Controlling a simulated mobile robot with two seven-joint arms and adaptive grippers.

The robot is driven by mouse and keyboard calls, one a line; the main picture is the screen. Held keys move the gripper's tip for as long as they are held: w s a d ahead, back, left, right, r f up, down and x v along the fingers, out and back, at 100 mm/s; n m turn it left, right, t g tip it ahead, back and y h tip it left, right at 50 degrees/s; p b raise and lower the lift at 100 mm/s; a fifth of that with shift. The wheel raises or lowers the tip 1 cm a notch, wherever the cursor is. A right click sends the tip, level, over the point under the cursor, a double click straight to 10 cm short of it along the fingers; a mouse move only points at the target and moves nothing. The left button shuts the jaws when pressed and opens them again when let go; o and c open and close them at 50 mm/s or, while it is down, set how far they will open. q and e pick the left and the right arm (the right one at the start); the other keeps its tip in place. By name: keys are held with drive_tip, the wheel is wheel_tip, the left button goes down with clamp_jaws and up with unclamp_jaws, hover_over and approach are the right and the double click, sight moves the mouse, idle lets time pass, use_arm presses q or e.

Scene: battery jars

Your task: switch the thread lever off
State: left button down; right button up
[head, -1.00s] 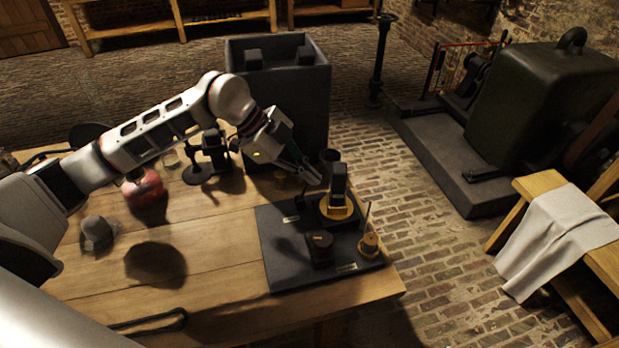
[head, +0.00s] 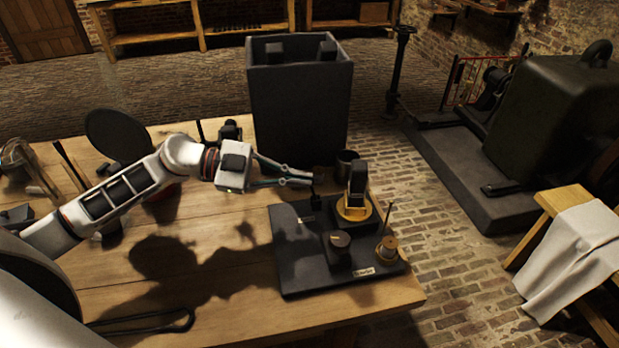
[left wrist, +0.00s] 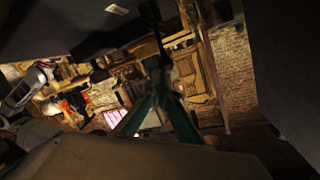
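The slate board (head: 300,262) lies on the wooden table's right end. A small dark upright handle (head: 317,182) stands at its back left edge, by a small pale plate. It looks like the thread lever, but its label is too small to read. My left gripper (head: 311,180) reaches in from the left, with its fingertips right beside this handle. The fingers converge and look shut; contact with the handle cannot be told. In the left wrist view the teal fingers (left wrist: 161,93) come together before a dark, unclear shape. My right gripper is not in view.
On the board are a black piece in a yellow ring (head: 357,190), a dark round knob block (head: 338,250) and a brass post (head: 386,252). A tall dark jar (head: 300,115) stands close behind my gripper. A dark cup (head: 346,160) is beside it.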

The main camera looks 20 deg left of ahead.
use_arm(q)
wheel_tip(320, 180, up, 10)
drive_tip(key=shift+s+a+f, duration=0.15)
drive_tip(key=shift+s+a, duration=0.05)
drive_tip(key=shift+a, duration=0.05)
idle(0.6)
idle(0.4)
